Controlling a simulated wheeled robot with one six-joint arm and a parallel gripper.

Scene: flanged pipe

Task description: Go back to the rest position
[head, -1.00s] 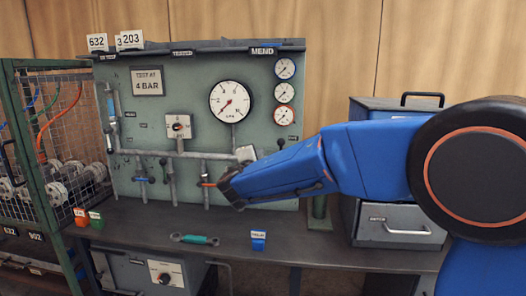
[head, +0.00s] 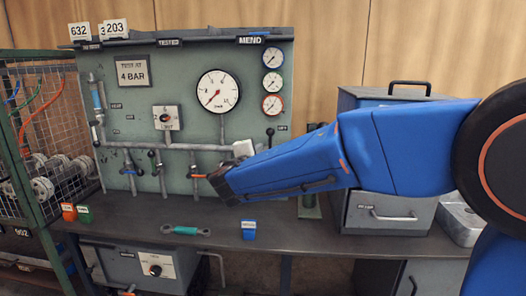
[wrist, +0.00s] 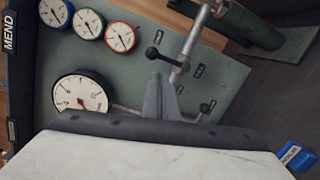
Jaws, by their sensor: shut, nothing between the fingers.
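My gripper (head: 222,186) is at the end of my blue arm in the head view, in front of the lower right part of the green test panel (head: 140,95). The panel carries a large white gauge (head: 218,91), which also shows in the wrist view (wrist: 80,95). A pipe (head: 180,147) with several valves runs across the panel, and my gripper hides part of its right end.
The bench (head: 290,240) holds a teal-handled tool (head: 186,230), a blue block (head: 249,229), and red (head: 69,212) and green (head: 86,214) blocks. A grey drawer cabinet (head: 365,215) stands right, partly behind my arm. A wire cage (head: 50,130) stands left.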

